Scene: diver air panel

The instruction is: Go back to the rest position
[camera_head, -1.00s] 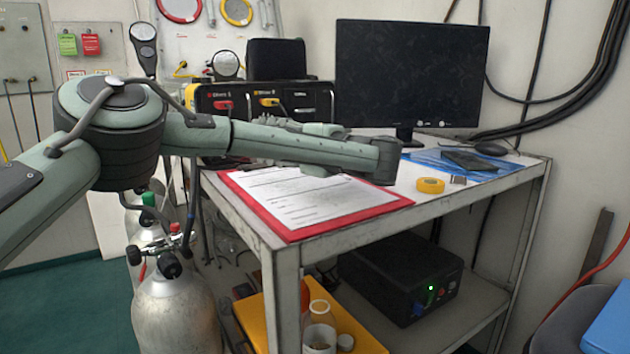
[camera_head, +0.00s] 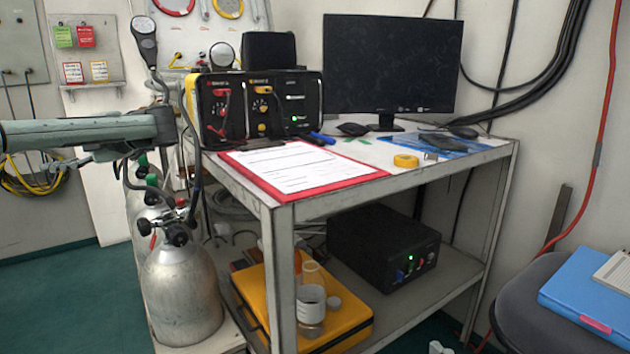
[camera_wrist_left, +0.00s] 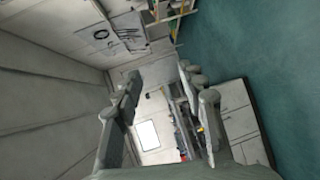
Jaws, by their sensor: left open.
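My left arm (camera_head: 85,130) comes in from the left in the head view. My right gripper is in neither view.
The table holds a red clipboard (camera_head: 268,188), a black panel box (camera_head: 268,115), a monitor (camera_head: 390,65) and a yellow tape roll (camera_head: 405,161). A silver cylinder (camera_head: 180,290) stands left of it. A chair (camera_head: 510,305) is at right. Green floor (camera_head: 60,300) at left is free.

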